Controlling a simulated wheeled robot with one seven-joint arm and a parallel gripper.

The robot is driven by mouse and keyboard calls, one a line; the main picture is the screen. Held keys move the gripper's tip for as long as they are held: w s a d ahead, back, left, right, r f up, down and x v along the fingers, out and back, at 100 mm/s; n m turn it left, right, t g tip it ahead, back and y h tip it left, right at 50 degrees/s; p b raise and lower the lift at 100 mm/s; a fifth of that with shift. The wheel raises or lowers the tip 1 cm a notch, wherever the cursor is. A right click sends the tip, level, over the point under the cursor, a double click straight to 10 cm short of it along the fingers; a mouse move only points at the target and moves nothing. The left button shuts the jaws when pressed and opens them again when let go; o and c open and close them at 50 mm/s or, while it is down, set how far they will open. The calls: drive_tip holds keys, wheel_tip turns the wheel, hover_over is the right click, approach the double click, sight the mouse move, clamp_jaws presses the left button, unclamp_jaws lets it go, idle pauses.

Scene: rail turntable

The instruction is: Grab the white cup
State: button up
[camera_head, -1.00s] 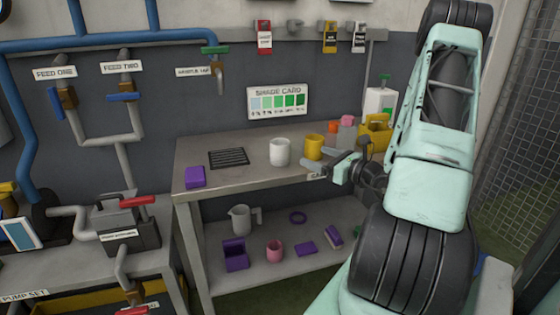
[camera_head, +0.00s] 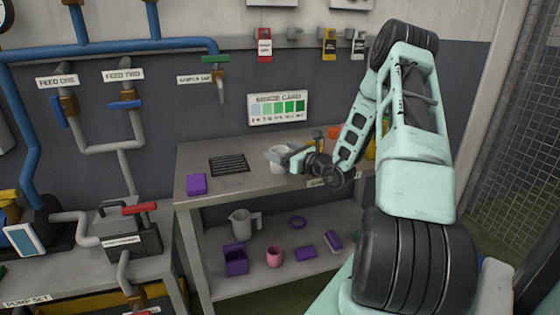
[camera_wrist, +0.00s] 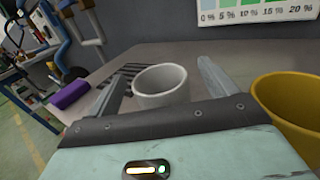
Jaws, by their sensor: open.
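The white cup (camera_head: 275,153) stands upright on the bench top, partly hidden behind my gripper (camera_head: 286,155) in the head view. In the wrist view the cup (camera_wrist: 160,85) sits between the two fingers of my gripper (camera_wrist: 168,75), which are open on either side of it. The left finger is close to the cup's left side, and a gap shows between the cup and the right finger. I cannot tell whether either finger touches it.
A yellow cup (camera_wrist: 290,105) stands close on the right of my gripper. A purple block (camera_head: 196,184) and a dark grate (camera_head: 229,162) lie to the left on the bench (camera_head: 225,189). A shelf below holds a pitcher (camera_head: 241,222) and several smaller things.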

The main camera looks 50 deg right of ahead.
sight(276, 148)
drive_tip(key=shift+w, duration=1.5)
drive_tip(key=c, duration=1.1)
drive_tip(key=shift+o, duration=0.2)
drive_tip(key=shift+r, duration=0.15)
